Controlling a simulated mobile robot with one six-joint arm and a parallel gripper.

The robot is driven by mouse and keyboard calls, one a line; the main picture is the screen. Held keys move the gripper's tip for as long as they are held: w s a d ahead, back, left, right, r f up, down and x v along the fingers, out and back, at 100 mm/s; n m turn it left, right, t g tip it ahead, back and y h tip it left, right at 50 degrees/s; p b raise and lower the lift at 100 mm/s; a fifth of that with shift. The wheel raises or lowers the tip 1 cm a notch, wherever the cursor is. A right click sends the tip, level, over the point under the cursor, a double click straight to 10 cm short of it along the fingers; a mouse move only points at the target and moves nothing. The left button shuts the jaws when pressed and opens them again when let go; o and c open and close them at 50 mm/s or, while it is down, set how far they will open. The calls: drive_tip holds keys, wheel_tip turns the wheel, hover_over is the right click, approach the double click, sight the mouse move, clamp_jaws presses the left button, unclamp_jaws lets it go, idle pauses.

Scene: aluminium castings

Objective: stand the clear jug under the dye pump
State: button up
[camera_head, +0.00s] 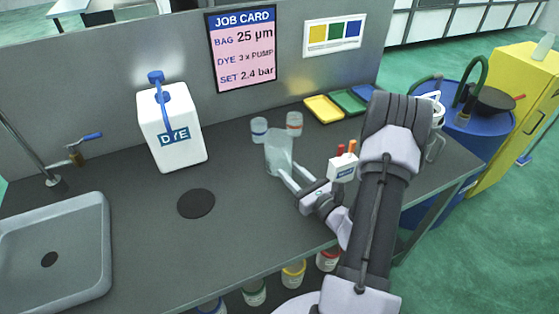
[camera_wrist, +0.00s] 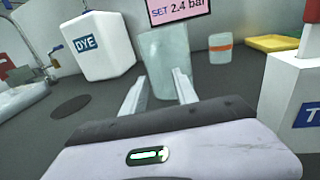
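The clear jug (camera_head: 279,150) stands upright on the dark bench, right of the dye bottle. It fills the middle of the wrist view (camera_wrist: 166,55), just past my fingertips. My gripper (camera_head: 288,175) is open and low in front of the jug. In the wrist view its two fingers (camera_wrist: 161,80) are apart and overlap the jug's lower front; I cannot tell whether they touch it. The white dye container (camera_head: 172,130), labelled DYE, stands at the back left with a blue dye pump (camera_head: 157,77) on top.
A black round pad (camera_head: 196,203) lies in front of the dye container. A grey sink (camera_head: 85,245) is at left. Two small banded cups (camera_head: 294,123) stand behind the jug. A white holder (camera_head: 343,168) is right of my gripper. Coloured trays (camera_head: 324,109) lie at the back.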

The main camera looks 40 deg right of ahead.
drive_tip(key=shift+w, duration=0.7)
drive_tip(key=shift+s, duration=0.1)
clamp_jaws()
idle(0.7)
